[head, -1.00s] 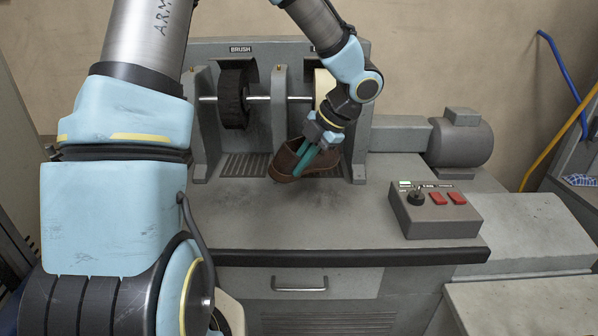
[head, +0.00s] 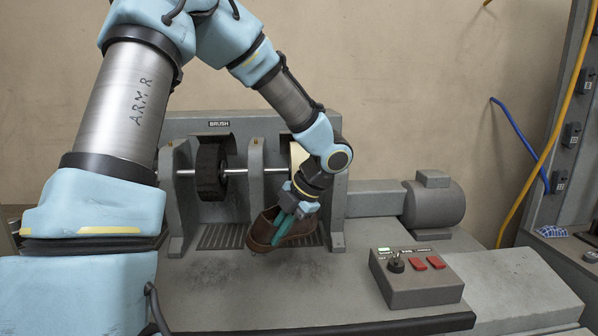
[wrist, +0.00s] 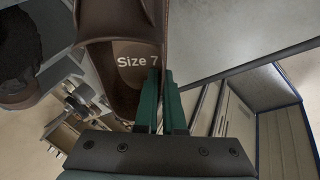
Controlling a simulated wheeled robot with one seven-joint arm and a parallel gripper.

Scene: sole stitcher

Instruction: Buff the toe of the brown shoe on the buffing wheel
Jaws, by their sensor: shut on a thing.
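The brown shoe (head: 262,233) is held in front of the machine, in front of and below the buffing wheel. My gripper (head: 283,230) is shut on the shoe, its green fingers pinching the wall. In the wrist view the shoe's insole (wrist: 138,62) reads "Size 7", and my gripper's green fingers (wrist: 161,102) are close together at the wall. The cream buffing wheel (head: 297,153) is largely hidden behind my arm. The shoe seems apart from the wheel.
A dark brush wheel (head: 210,172) sits left on the same shaft. A control box (head: 415,278) with a knob, red switches and a green patch stands at right. A motor (head: 434,203) is behind it. A dark brown rounded thing (wrist: 18,90) at the wrist view's left is unclear.

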